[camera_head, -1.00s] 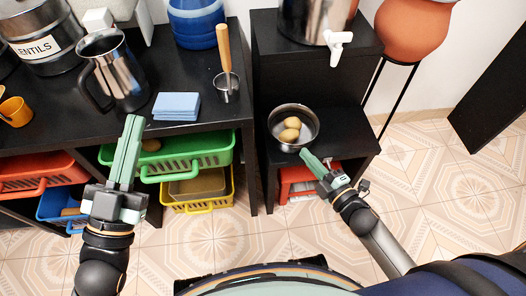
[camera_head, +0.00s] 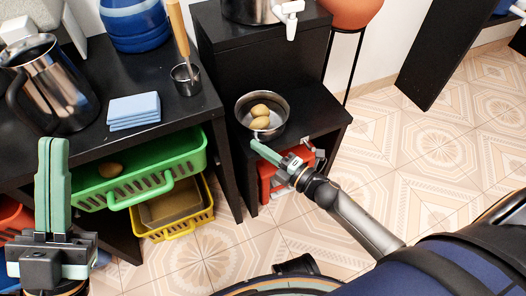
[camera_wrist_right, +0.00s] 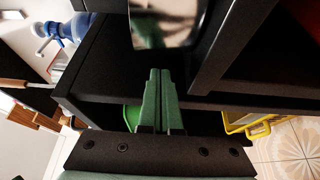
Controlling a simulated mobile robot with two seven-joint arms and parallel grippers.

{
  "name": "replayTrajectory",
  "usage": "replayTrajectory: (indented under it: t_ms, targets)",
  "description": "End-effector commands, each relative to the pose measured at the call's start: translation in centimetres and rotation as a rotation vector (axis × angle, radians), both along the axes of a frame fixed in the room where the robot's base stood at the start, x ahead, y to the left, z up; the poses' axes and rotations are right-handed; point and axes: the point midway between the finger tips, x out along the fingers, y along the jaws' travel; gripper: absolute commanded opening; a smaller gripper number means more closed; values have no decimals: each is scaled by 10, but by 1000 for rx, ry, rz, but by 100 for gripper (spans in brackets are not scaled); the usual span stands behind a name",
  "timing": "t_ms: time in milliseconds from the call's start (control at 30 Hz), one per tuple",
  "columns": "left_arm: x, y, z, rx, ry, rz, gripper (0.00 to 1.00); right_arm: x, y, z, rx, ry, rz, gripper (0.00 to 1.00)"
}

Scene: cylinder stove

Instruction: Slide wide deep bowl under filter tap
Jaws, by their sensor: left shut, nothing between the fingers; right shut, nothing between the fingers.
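The wide metal bowl (camera_head: 279,120) holds two round yellow-brown items (camera_head: 260,115) and stands on the lower black shelf (camera_head: 318,121). The white filter tap (camera_head: 289,14) is on the steel container (camera_head: 246,8) on the higher step, above and behind the bowl in the head view. My right gripper (camera_head: 257,147) is shut and empty, its tips just in front of the bowl. In the right wrist view the shut fingers (camera_wrist_right: 155,80) point at the bowl's shiny wall (camera_wrist_right: 165,32). I cannot tell whether they touch. My left gripper (camera_head: 53,150) is shut and empty, in front of the black counter.
A steel pitcher (camera_head: 58,85), blue cloths (camera_head: 134,110) and a small wooden-handled pot (camera_head: 187,80) stand on the left counter. Green (camera_head: 150,176) and yellow (camera_head: 178,212) baskets sit below. A red box (camera_head: 270,178) is under the shelf. Tiled floor is open at right.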

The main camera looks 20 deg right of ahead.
Motion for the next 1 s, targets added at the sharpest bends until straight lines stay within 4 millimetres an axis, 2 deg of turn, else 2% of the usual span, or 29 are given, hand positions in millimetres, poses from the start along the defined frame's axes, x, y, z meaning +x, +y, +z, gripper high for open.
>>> replayTrajectory:
  t_ms: [33,200,400,833,933,1000]
  targets:
    - [0,0,-6,2,1,1,0,10,5,-1,0,-3,0,0]
    - [1,-1,-14,9,4,4,0,35,18,-1,0,-2,0,0]
    - [1,-2,-19,13,5,6,0,52,27,-1,0,0,-1,0]
    - [1,-2,-19,15,6,7,0,56,28,0,0,2,-2,0]
    - [1,-2,-19,15,6,7,0,58,17,-1,-3,2,-2,0]
    - [1,-2,-18,15,6,7,0,60,3,-1,-4,2,-3,0]
